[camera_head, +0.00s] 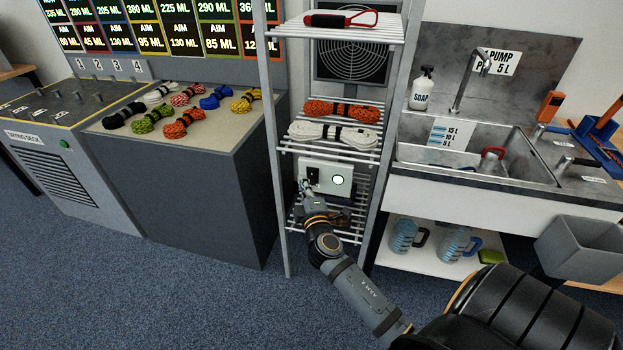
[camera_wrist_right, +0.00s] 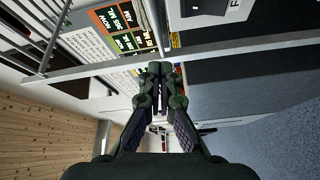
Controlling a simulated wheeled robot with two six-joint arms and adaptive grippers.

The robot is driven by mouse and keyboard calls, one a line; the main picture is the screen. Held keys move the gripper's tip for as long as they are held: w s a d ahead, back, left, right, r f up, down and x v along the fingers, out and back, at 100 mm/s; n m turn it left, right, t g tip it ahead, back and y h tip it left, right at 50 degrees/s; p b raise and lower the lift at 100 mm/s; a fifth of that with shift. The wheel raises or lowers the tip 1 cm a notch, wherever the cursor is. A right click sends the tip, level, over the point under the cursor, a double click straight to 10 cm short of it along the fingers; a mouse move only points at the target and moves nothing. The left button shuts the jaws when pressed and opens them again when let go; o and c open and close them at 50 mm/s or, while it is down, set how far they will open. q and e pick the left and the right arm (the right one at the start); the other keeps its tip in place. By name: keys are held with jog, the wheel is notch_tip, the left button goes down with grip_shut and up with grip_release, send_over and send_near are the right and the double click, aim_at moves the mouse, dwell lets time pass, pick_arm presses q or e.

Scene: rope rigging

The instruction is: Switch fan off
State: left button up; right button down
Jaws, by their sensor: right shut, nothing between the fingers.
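A white switch box (camera_head: 325,180) sits on a lower level of the wire rack. The fan's round grille (camera_head: 352,60) shows behind the rack's upper part. My right gripper (camera_head: 305,187) is shut and empty, just below and left of the rocker; I cannot tell whether it touches. In the right wrist view my closed fingertips (camera_wrist_right: 160,70) are in the middle, with a white panel and dark part at the top edge. My left gripper is out of view.
The rack's left upright (camera_head: 271,130) and wire shelves lie close to my gripper. Orange rope (camera_head: 343,110) and white rope (camera_head: 335,135) lie above the box. A rope counter stands left, a sink (camera_head: 470,160) right.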

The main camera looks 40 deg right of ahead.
aim_at(308, 174)
jog(key=shift+f, duration=0.1)
jog(key=w+d+f+b, duration=0.4)
jog(key=shift+d+f+b, duration=0.3)
jog(key=shift+d+f, duration=0.05)
jog(key=shift+d, duration=0.05)
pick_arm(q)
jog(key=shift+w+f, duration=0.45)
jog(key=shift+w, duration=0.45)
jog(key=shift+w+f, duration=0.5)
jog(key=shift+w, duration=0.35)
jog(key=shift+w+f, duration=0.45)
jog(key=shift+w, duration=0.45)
pick_arm(e)
jog(key=shift+w+d+f, duration=0.15)
jog(key=shift+w+d, duration=0.2)
pick_arm(q)
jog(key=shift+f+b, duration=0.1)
jog(key=shift+b, duration=0.2)
pick_arm(e)
jog(key=shift+f, duration=0.1)
jog(key=shift+w+d+f+b, duration=0.2)
jog(key=shift+d+b, duration=0.05)
jog(key=shift+b, duration=0.1)
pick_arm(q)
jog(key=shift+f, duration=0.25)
